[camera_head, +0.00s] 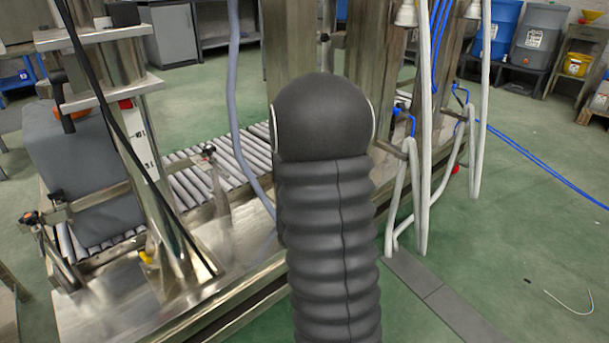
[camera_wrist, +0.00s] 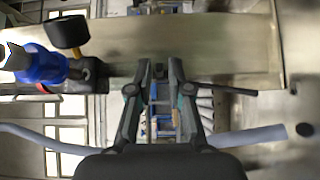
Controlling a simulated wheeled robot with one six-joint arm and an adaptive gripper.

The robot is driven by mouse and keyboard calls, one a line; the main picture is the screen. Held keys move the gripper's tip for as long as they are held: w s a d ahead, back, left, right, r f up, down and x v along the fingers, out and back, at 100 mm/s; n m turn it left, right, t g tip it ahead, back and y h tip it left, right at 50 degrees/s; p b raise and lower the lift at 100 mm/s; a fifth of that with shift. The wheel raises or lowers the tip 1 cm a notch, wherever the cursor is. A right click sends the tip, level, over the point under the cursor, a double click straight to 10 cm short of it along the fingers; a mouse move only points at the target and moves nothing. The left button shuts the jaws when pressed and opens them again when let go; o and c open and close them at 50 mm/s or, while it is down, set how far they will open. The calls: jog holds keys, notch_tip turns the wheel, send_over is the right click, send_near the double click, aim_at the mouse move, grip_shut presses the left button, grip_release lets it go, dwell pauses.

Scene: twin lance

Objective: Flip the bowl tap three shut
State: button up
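My gripper (camera_wrist: 160,68) shows in the wrist view with its two dark fingers apart. The gap between the fingertips looks empty, with a steel plate and blue and white parts behind it. In the head view my own dark ribbed arm hides the gripper. I cannot tell which part is bowl tap three. A blue fitting (camera_wrist: 40,65) with a black knob (camera_wrist: 68,32) and a yellow piece is at the left of the wrist view, apart from the fingers. In the head view, small blue fittings (camera_head: 403,118) sit on the steel columns beside white hoses.
A steel machine with a roller conveyor (camera_head: 235,158) stands ahead and left. White hoses (camera_head: 421,190) hang at the right, and a grey hose (camera_head: 232,90) hangs near the middle. A steel plate (camera_wrist: 225,45) crosses the wrist view. Green floor (camera_head: 510,220) is mostly open at right.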

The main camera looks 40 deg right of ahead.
jog(key=w+d+n+g+y+p, duration=0.1)
jog(key=d+n+y+p, duration=0.15)
jog(key=n+y, duration=0.45)
jog(key=w+d+n+y+p, duration=0.1)
jog(key=n+y+p, duration=0.35)
jog(key=y, duration=0.55)
jog(key=w+d+n+g+y+p, duration=0.1)
jog(key=w+d+n+y+p, duration=0.15)
jog(key=n+y, duration=0.45)
jog(key=s+d+y, duration=0.1)
jog(key=s+d, duration=0.9)
jog(key=w+d+f+m+t+h, duration=0.1)
jog(key=w+d+f+m+h, duration=0.1)
jog(key=d+m+h, duration=0.5)
jog(key=w+d+f+m+t+h, duration=0.1)
jog(key=w+d+f+m+h, duration=0.2)
jog(key=d+m+h, duration=0.4)
jog(key=shift+w+f+m+h+b, duration=0.35)
jog(key=shift+w+m+h, duration=0.15)
jog(key=shift+w+m, duration=0.45)
